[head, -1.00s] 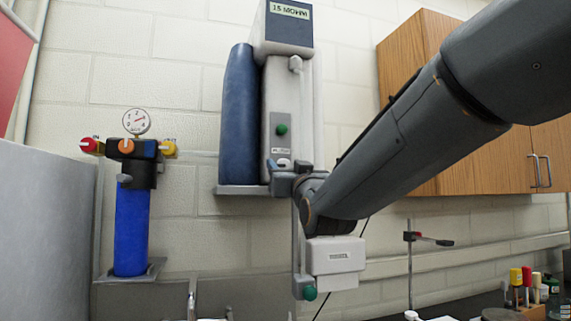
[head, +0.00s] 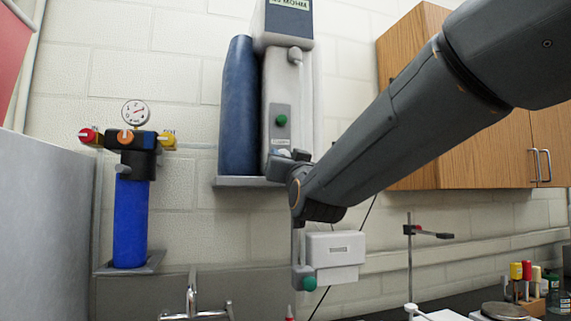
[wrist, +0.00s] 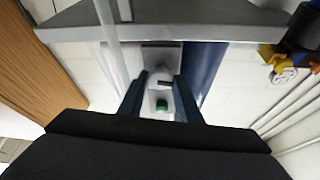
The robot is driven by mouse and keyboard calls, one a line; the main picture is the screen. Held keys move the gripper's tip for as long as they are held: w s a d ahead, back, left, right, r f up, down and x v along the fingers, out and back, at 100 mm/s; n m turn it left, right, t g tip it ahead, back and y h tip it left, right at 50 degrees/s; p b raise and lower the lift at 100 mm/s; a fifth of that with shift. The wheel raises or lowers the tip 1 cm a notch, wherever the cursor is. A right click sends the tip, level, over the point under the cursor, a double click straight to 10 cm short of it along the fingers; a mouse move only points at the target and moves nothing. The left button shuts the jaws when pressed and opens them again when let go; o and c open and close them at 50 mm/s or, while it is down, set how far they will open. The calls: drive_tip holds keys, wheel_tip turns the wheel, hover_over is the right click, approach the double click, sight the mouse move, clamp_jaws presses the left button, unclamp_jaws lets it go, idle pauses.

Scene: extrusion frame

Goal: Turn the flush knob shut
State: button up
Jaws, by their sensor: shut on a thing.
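A tall white wall unit (head: 279,88) carries a grey plate with a green button (head: 281,120). The flush knob sits below the button and is largely hidden by my gripper (head: 288,156) in the head view. In the wrist view, which shows the scene upside down, the white knob (wrist: 161,74) with a dark bar lies between the two blue-grey fingers of my gripper (wrist: 160,83). My gripper is shut on the knob. The green button (wrist: 162,105) shows just beside it, between the fingers.
A blue cylinder (head: 237,110) stands left of the unit on a shelf (head: 240,182). A blue filter (head: 131,222) with a gauge (head: 135,113) is farther left. A white box (head: 334,250) hangs below my wrist. Wooden cabinets (head: 412,100) are at right.

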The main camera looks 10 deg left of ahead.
drive_tip(key=shift+s+a+r+m+g+h+p, duration=0.1)
drive_tip(key=shift+m+g+h+p, duration=0.6)
drive_tip(key=shift+m, duration=2.55)
drive_tip(key=shift+w+d+r+m+t+h+p, duration=0.1)
drive_tip(key=shift+m+h+p, duration=0.65)
drive_tip(key=shift+m+h, duration=1.8)
drive_tip(key=shift+s+a+m+g+h+p, duration=0.1)
drive_tip(key=shift+m+g+h+p, duration=0.45)
drive_tip(key=shift+m, duration=3.35)
drive_tip(key=shift+p, duration=0.35)
drive_tip(key=o, duration=1)
drive_tip(key=shift+s+d+b, duration=0.2)
drive_tip(key=shift+s+b, duration=0.2)
drive_tip(key=shift+s, duration=0.9)
drive_tip(key=shift+s+d+b, duration=0.25)
drive_tip(key=shift+s+b, duration=0.2)
drive_tip(key=shift+s, duration=0.8)
drive_tip(key=shift+s+d+b, duration=0.2)
drive_tip(key=shift+s+b, duration=0.2)
drive_tip(key=shift+s, duration=0.9)
